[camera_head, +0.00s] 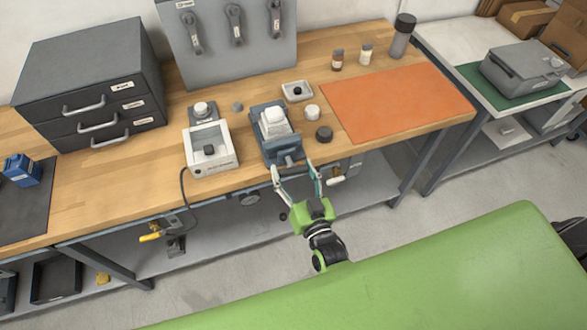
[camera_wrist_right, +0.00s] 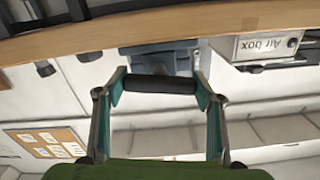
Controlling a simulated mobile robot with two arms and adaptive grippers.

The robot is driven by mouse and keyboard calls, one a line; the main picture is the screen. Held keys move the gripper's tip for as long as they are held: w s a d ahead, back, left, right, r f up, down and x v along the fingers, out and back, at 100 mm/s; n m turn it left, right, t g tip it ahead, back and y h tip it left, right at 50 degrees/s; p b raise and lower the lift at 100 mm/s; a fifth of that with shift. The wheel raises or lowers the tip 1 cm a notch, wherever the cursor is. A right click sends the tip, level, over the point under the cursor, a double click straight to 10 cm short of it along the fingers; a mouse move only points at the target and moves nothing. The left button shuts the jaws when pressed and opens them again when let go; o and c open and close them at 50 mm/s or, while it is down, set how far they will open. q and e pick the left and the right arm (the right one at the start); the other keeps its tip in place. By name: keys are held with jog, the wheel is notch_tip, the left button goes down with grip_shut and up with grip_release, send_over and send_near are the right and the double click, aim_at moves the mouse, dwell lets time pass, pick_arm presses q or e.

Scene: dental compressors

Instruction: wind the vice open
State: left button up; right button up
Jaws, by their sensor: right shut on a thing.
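The grey-blue vice (camera_head: 268,153) stands at the front edge of the wooden bench, with a white block (camera_head: 274,121) at its jaws. How wide the jaws are apart is hard to tell. My right gripper (camera_head: 297,181) is at the front of the vice, reaching in from below. In the right wrist view, its two fingers are at the two ends of the vice's dark handle bar (camera_wrist_right: 160,84), shut on it. The bar lies level across the picture, with the vice body (camera_wrist_right: 165,58) behind it. My left gripper is not in view.
A white box with a clear lid (camera_head: 210,148) stands left of the vice. A dark round puck (camera_head: 324,133), a white cup (camera_head: 312,112) and a small tray (camera_head: 297,91) are close on its right. An orange mat (camera_head: 398,100) lies bare further right.

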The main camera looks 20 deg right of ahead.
jog(key=shift+f+n, duration=0.1)
jog(key=shift+n, duration=1)
jog(key=o, duration=1.1)
jog(key=shift+s, duration=0.1)
jog(key=s, duration=1.2)
jog(key=shift+d, duration=0.2)
